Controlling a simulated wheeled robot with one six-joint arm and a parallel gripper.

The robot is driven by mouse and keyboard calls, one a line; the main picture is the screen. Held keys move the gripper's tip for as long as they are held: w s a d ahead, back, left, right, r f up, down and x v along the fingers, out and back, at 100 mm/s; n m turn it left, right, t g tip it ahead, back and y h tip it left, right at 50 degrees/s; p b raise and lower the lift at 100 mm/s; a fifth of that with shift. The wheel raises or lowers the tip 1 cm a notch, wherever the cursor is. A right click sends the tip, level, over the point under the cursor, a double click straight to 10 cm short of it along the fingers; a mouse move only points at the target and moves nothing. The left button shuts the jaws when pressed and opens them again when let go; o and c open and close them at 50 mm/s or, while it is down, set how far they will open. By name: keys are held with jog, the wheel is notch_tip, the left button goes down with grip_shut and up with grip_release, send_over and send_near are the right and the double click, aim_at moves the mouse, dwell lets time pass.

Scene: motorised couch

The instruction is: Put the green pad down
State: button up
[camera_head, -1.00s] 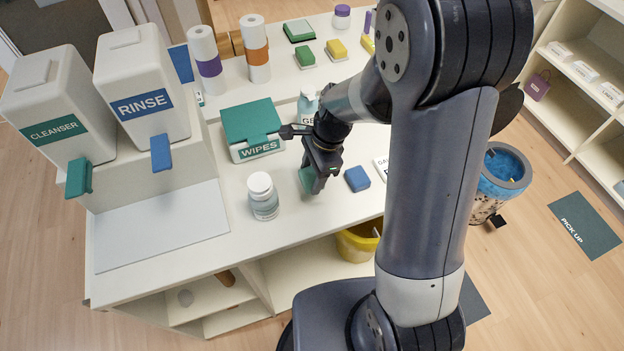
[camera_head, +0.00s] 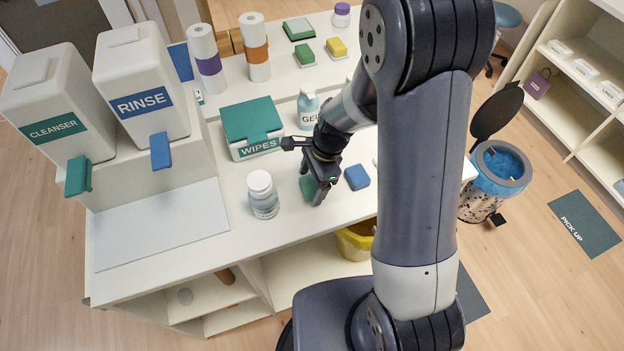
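The green pad (camera_head: 307,188) is at the front part of the white counter, between the white bottle and a blue pad (camera_head: 357,177). My gripper (camera_head: 314,194) points down at the green pad, with its fingers around or just beside it. A dark finger covers the pad's right side. I cannot tell whether the fingers press on the pad or stand apart from it. The pad is at or very near the counter top; any gap beneath it is too small to tell.
A white bottle (camera_head: 263,195) stands close left of my gripper. The WIPES box (camera_head: 252,127) and GEL bottle (camera_head: 308,108) stand behind it. CLEANSER (camera_head: 56,115) and RINSE (camera_head: 142,80) dispensers are at left. An open bin (camera_head: 497,180) stands right of the counter.

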jog(key=shift+r, duration=0.1)
jog(key=v, duration=1.2)
jog(key=shift+d, duration=0.1)
jog(key=x, duration=1.2)
jog(key=shift+r, duration=0.8)
